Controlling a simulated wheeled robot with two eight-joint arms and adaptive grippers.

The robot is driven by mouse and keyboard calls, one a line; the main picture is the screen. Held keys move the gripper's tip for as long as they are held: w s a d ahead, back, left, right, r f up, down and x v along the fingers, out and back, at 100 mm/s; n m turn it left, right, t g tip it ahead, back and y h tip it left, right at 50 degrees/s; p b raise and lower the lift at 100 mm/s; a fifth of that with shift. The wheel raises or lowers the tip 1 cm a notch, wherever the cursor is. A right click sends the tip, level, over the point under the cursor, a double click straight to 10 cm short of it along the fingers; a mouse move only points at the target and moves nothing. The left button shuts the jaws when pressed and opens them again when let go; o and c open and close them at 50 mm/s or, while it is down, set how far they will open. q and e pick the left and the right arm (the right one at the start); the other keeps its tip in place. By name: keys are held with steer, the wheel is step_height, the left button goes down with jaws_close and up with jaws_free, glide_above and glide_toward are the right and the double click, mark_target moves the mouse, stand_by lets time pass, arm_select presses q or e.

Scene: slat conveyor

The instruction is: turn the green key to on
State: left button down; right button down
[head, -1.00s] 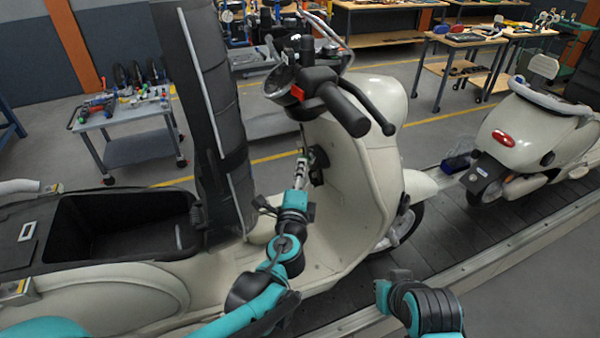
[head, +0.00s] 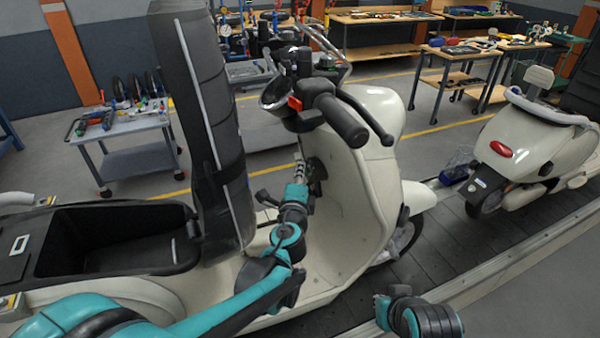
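The cream scooter (head: 345,205) stands on the slat conveyor with its seat raised. The green key cannot be made out; the ignition area on the inner side of the front shield is largely behind my gripper. My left gripper (head: 300,168) reaches up to a dark fitting (head: 318,168) below the handlebar. It is at or very close to this fitting; contact cannot be told. Its fingers are too small and overlapped to show whether they are open or shut.
The handlebar grip (head: 342,118) and brake lever (head: 368,115) overhang the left gripper. The raised seat (head: 205,120) stands close on its left. A second scooter (head: 535,140) is farther along the conveyor (head: 455,240). A tool cart (head: 125,130) and workbenches (head: 470,50) stand behind.

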arm_select(q)
steer(key=shift+f+m+t+b, duration=0.3)
steer(key=shift+t+b, duration=0.1)
steer(key=shift+b, duration=0.6)
steer(key=shift+m+t+h+b, duration=0.4)
steer(key=shift+t+b, duration=0.2)
steer(key=shift+b, duration=0.55)
steer(key=shift+r, duration=0.2)
